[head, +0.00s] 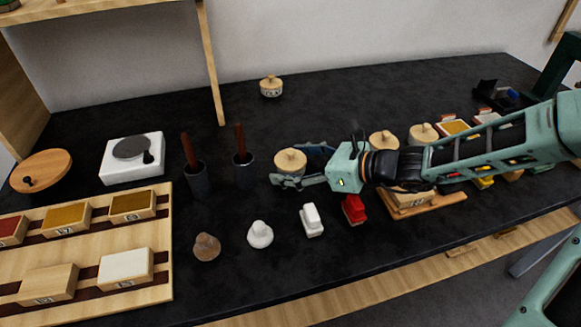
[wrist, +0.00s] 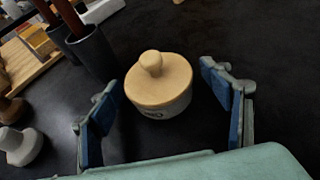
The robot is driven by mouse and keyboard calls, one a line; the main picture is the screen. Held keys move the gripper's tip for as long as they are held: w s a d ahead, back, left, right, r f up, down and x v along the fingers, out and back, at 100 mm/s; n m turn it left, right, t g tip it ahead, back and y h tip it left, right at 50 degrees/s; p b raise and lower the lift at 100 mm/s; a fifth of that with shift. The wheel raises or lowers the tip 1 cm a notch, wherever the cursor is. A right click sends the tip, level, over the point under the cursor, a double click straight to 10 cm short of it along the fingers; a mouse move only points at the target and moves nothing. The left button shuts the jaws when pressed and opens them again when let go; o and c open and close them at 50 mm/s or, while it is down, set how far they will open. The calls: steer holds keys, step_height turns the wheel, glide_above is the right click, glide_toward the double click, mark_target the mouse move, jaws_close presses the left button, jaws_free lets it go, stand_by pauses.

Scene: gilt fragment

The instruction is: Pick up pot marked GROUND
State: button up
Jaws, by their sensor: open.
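A pot with a round wooden lid and knob (wrist: 158,82) stands upright on the dark counter between my gripper's fingers. Its pale body carries dark lettering, mostly cut off from sight, so I cannot read the whole word. The same pot (head: 290,160) shows in the head view with its body largely hidden by a finger. My gripper (wrist: 161,76) is open, with one blue-padded finger on each side of the pot and dark gaps between. In the head view my gripper (head: 300,166) reaches in from the right, low over the counter.
Similar lidded pots stand at the back (head: 270,87) and beyond my wrist (head: 384,141). Two dark cups holding brown-handled tools (head: 243,158) stand left of the pot. A red block (head: 354,210), a white block (head: 312,220) and two knobbed pieces (head: 260,235) lie in front.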

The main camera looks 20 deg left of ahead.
steer(key=c, duration=1.5)
steer(key=shift+c, duration=0.2)
steer(key=shift+r, duration=0.15)
